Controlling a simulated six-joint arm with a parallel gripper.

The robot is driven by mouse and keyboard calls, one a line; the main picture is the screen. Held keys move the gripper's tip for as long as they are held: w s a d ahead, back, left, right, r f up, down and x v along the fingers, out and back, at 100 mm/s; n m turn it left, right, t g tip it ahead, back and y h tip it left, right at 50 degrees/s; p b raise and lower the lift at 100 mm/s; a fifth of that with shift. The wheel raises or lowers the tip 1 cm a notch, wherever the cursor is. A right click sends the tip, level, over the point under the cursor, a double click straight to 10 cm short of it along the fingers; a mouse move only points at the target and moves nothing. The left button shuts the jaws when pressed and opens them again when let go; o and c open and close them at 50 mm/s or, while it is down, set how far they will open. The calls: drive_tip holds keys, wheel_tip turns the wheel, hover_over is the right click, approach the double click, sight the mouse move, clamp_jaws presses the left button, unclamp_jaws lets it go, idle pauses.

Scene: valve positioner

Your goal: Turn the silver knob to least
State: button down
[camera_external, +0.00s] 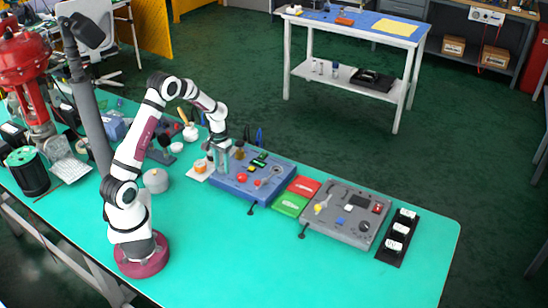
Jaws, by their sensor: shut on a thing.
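The blue control panel (232,186) lies on the teal bench, with red buttons, a green display and a small yellow part on its top. My gripper (216,168) points down at the panel's left end, low over its top. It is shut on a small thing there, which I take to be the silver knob. The jaws and the distance hide the knob, so its pointer and setting cannot be read.
Red (304,187) and green (290,204) boxes lie right of the blue panel. A grey panel (345,214) and a black strip with white parts (398,237) are farther right. A grey round can (155,180) stands near my arm. The front bench is clear.

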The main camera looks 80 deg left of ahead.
sight(222, 168)
drive_tip(key=shift+n, duration=1.2)
drive_tip(key=shift+c, duration=2.1)
unclamp_jaws()
drive_tip(key=shift+r, duration=0.1)
wheel_tip(222, 168, up, 16)
